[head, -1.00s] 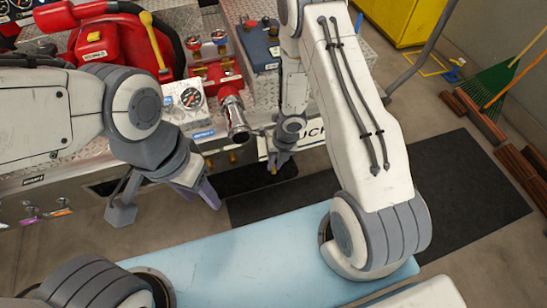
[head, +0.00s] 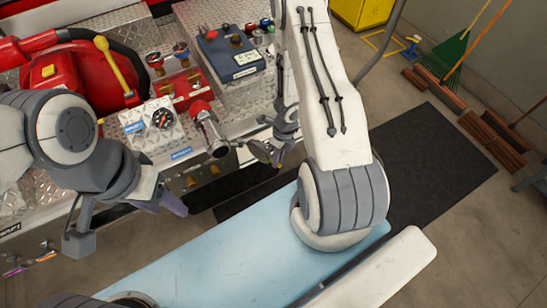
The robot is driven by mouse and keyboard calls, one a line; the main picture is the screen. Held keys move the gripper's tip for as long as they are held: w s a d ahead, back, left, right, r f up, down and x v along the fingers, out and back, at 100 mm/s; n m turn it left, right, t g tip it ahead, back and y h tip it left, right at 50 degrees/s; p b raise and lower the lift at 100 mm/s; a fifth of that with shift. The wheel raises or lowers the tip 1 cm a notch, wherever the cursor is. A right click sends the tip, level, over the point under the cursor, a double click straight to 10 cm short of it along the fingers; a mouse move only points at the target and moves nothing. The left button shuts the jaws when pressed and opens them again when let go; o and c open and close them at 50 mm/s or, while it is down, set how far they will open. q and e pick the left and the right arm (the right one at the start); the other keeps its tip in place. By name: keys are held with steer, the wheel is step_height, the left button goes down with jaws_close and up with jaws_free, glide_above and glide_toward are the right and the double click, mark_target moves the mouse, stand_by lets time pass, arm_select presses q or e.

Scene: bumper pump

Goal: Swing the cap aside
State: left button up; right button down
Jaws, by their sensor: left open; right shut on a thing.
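A chrome pipe outlet with a red collar (head: 207,128) sticks out from the front of the pump panel in the head view. A small grey disc, which looks like the cap (head: 260,151), is just right of the outlet's end. My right gripper (head: 278,160) is at the disc's right edge and is shut on it; the exact contact is small and partly hidden by my wrist. My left gripper (head: 122,222) is open and empty, in front of the panel at lower left, apart from the outlet.
A pressure gauge (head: 163,118) sits left of the outlet. A blue box (head: 231,52) and a red valve block (head: 184,88) stand behind it.

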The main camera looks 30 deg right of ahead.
steer(key=shift+w+d, duration=0.1)
steer(key=shift+w, duration=0.05)
steer(key=c, duration=0.8)
jaws_free()
steer(key=shift+r, duration=0.25)
steer(key=r+p, duration=0.1)
steer(key=r, duration=0.2)
steer(key=d+r+p, duration=0.1)
steer(key=r+p, duration=0.1)
steer(key=r, duration=0.1)
steer(key=d+r+p, duration=0.1)
steer(key=r+p, duration=0.1)
steer(key=r, duration=0.1)
steer(key=shift+w+r, duration=0.3)
steer(key=shift+r, duration=0.1)
